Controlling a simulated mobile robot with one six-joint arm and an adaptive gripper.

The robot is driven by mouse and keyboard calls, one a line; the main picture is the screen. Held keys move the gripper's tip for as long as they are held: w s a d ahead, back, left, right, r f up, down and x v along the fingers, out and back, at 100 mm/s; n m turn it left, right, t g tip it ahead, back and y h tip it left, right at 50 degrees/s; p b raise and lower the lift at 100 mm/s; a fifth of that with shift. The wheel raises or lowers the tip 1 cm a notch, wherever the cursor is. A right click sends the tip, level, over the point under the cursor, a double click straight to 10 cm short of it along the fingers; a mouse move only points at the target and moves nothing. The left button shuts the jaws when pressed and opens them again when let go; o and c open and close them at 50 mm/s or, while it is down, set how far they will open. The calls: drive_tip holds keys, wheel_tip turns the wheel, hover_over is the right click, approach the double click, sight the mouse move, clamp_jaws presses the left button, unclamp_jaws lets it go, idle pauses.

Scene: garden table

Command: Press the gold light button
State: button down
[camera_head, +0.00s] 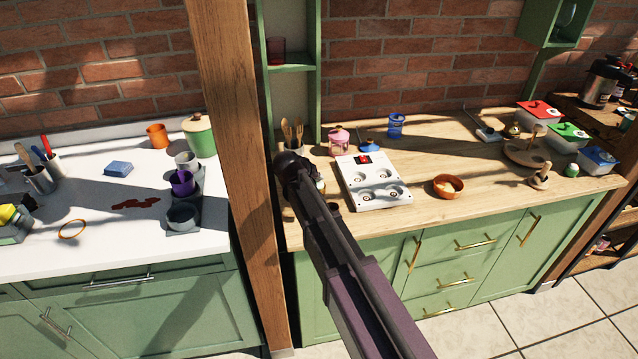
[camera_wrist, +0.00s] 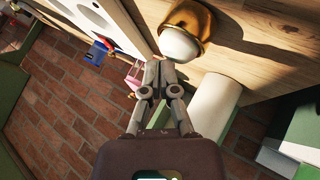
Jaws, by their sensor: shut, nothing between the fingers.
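In the wrist view, a gold rounded piece with a pale, smooth dome (camera_wrist: 183,42) stands on the wooden counter, just above and right of my fingertips. It looks like the gold light button. My gripper (camera_wrist: 158,72) is shut and empty, its two fingers together; a small gap seems to lie between the tips and the dome, but I cannot tell if they touch. In the head view my gripper (camera_head: 287,162) is a dark shape over the counter's left end, left of the white hob panel. There my arm mostly hides the gold piece.
The white hob panel (camera_head: 373,181) lies right of my arm, with a pink jar (camera_head: 339,141) and a blue cup (camera_head: 396,126) behind. A utensil pot (camera_head: 292,148) stands close behind my gripper. A wooden post (camera_head: 232,150) rises just left. An orange bowl (camera_head: 447,186) sits further right.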

sight(317, 183)
drive_tip(key=shift+f, duration=0.1)
drive_tip(key=shift+f+b, duration=0.35)
drive_tip(key=shift+b, duration=0.1)
drive_tip(key=shift+r, duration=0.2)
drive_tip(key=shift+r+p, duration=0.25)
drive_tip(key=shift+p, duration=0.2)
idle(0.4)
wheel_tip(317, 183, up, 6)
drive_tip(key=p, duration=0.6)
